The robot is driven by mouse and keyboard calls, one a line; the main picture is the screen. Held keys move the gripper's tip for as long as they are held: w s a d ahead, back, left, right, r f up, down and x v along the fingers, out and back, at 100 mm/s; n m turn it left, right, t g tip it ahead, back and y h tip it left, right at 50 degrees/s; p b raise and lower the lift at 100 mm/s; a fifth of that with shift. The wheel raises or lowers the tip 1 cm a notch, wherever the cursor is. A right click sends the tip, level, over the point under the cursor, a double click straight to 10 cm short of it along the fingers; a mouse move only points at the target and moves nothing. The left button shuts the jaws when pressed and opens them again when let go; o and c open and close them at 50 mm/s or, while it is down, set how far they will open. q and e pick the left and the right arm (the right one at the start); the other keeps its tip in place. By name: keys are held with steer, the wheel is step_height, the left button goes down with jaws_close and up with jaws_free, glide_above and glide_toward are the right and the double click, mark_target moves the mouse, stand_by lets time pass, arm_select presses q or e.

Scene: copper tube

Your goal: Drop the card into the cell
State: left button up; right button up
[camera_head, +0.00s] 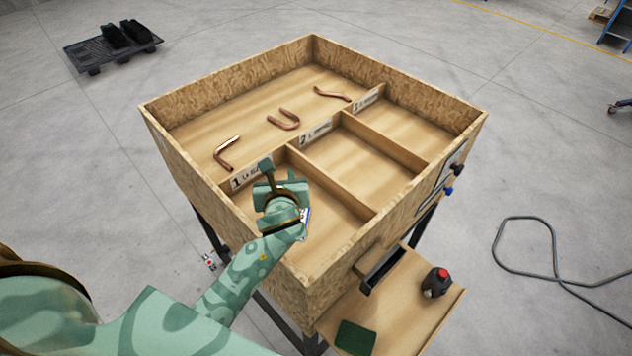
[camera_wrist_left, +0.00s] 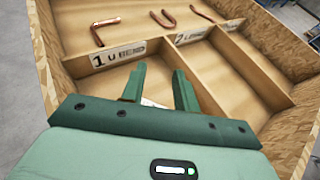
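My left gripper (camera_head: 280,180) reaches over the near-left cell, the one behind label 1. In the left wrist view its two green fingers (camera_wrist_left: 160,88) stand apart with a gap between them. A white card with a blue edge (camera_head: 305,222) shows partly beside my wrist, inside the outline of this cell (camera_head: 325,238). A small pale piece of the card (camera_wrist_left: 150,103) shows low between the fingers in the wrist view. The fingers do not appear to close on it. Most of the card is hidden, and I cannot tell whether it lies flat on the cell floor. My right gripper is out of view.
The wooden box has dividers and label plates 1 (camera_head: 250,176), 2 (camera_head: 316,132) and 3 (camera_head: 368,98). Three bent copper tubes (camera_head: 284,121) lie in the long back compartment. A side shelf (camera_head: 395,318) carries a black item with a red top (camera_head: 436,282) and a green pad (camera_head: 355,338).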

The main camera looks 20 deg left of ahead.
arm_select(q)
steer(key=p+v, duration=0.3)
steer(key=v, duration=1.3)
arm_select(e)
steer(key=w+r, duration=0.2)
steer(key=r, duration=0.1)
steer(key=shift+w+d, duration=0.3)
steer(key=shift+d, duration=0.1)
arm_select(q)
steer(key=shift+w, duration=0.1)
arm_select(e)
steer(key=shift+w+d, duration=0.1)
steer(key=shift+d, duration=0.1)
